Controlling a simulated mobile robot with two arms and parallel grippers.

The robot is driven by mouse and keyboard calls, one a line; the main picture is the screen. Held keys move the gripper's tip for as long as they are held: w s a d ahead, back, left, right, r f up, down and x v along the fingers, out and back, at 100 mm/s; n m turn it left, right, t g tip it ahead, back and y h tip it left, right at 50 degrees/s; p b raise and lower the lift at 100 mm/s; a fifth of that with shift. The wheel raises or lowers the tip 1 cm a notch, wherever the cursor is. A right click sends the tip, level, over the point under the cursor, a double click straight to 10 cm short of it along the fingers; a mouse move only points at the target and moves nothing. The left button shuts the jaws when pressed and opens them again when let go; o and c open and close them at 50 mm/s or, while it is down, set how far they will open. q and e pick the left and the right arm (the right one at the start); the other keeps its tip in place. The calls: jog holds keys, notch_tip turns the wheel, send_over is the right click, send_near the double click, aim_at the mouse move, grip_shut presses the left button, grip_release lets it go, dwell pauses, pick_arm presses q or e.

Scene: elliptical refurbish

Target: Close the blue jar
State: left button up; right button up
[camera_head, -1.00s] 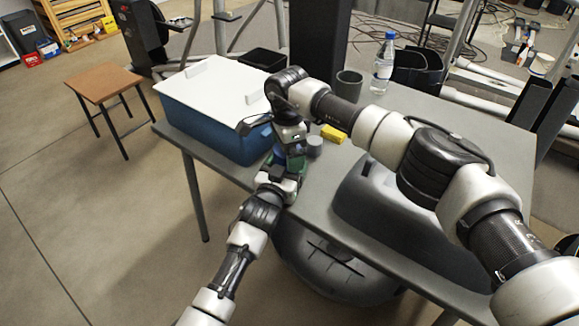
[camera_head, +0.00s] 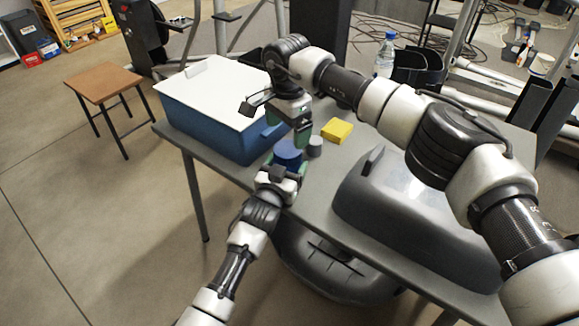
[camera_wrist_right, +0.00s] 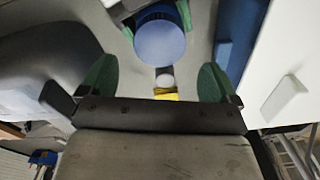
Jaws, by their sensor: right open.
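The blue jar (camera_head: 287,152) stands near the table's front edge, beside the blue bin. In the right wrist view its round light-blue top (camera_wrist_right: 160,42) sits over a darker blue ribbed rim; I cannot tell how tightly the top is seated. My left gripper (camera_head: 280,170) reaches in from the front with its green fingers on both sides of the jar, and appears shut on it. My right gripper (camera_head: 290,132) is above the jar, pointing down. In its wrist view the green fingers (camera_wrist_right: 154,80) are wide apart and empty, clear of the jar.
A small grey cylinder (camera_head: 315,146) stands right of the jar, and a yellow block (camera_head: 337,130) lies behind it. The blue bin (camera_head: 212,125) with a white lid is to the left. A large grey shell (camera_head: 400,205) fills the table's right side. A bottle (camera_head: 385,55) stands at the back.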

aim_at(287, 148)
jog(key=n, duration=0.1)
jog(key=r+n, duration=0.1)
jog(key=n, duration=0.1)
jog(key=shift+r, duration=0.3)
jog(key=shift+f, duration=0.1)
jog(key=shift+f, duration=3.95)
jog(key=shift+c, duration=0.2)
jog(key=c, duration=0.9)
jog(key=m, duration=0.6)
jog(key=shift+m, duration=0.3)
jog(key=o, duration=1)
jog(key=shift+r, duration=0.15)
